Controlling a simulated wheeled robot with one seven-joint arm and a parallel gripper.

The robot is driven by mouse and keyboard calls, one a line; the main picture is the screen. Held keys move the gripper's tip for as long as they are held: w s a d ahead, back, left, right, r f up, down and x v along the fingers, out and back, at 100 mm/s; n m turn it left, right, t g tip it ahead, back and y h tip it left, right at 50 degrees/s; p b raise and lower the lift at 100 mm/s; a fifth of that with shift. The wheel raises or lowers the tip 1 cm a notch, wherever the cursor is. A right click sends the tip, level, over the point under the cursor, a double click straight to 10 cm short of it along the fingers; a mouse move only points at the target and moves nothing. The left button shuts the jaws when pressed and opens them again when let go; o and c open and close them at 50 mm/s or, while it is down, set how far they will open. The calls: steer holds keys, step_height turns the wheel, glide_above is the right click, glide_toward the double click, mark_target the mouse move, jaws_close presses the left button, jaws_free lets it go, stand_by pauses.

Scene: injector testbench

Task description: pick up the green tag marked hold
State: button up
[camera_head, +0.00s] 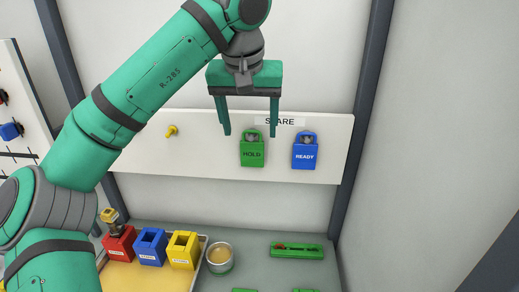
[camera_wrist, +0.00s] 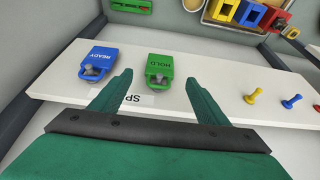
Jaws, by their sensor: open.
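The green tag marked HOLD (camera_head: 252,153) hangs on a peg on the white board, under a label partly covered by my gripper. In the wrist view the same green tag (camera_wrist: 160,69) lies beyond the fingertips, between their lines and nearer the left finger. My gripper (camera_head: 251,133) is open and empty. Its two fingers point down, just above and in front of the tag in the head view. I see no contact with the tag. The wrist view also shows both fingers (camera_wrist: 158,80) spread apart.
A blue READY tag (camera_head: 304,153) hangs just right of the green one. A yellow peg (camera_head: 171,131) sticks out to the left on the white board (camera_head: 215,162). Below are red, blue and yellow bins (camera_head: 183,251), a round cup (camera_head: 220,258) and a green holder (camera_head: 297,251).

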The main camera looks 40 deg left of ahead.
mark_target(252, 154)
steer(key=shift+x, duration=4.45)
steer(key=shift+s, duration=0.15)
steer(key=shift+c, duration=0.6)
steer(key=c, duration=1)
